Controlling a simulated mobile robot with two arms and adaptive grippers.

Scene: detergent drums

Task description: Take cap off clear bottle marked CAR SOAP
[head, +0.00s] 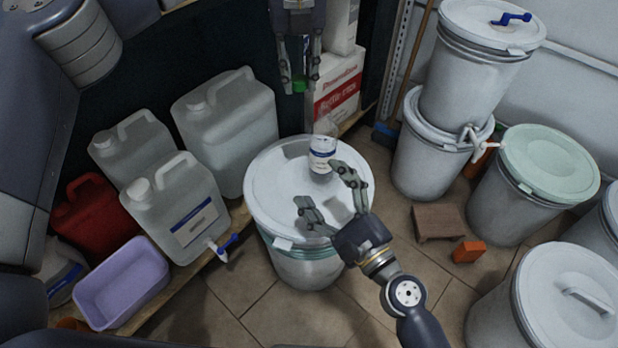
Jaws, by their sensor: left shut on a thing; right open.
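A small clear bottle (322,157) with a white and blue label stands upright on the white lid of a drum (272,190). Its label is too small to read. No cap shows on its top. My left gripper (299,84) is above and behind the bottle, shut on a small green cap (299,87), apart from the bottle. My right gripper (320,188) is open at the near side of the bottle, low over the lid, with nothing between its fingers. I cannot tell whether a finger touches the bottle.
Translucent canisters (225,130), a red can (90,215) and a purple tub (122,283) stand at left. A red and white box (338,88) is behind. White drums (440,160) stand at right. A wooden block (438,222) and orange block (468,251) lie on the floor.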

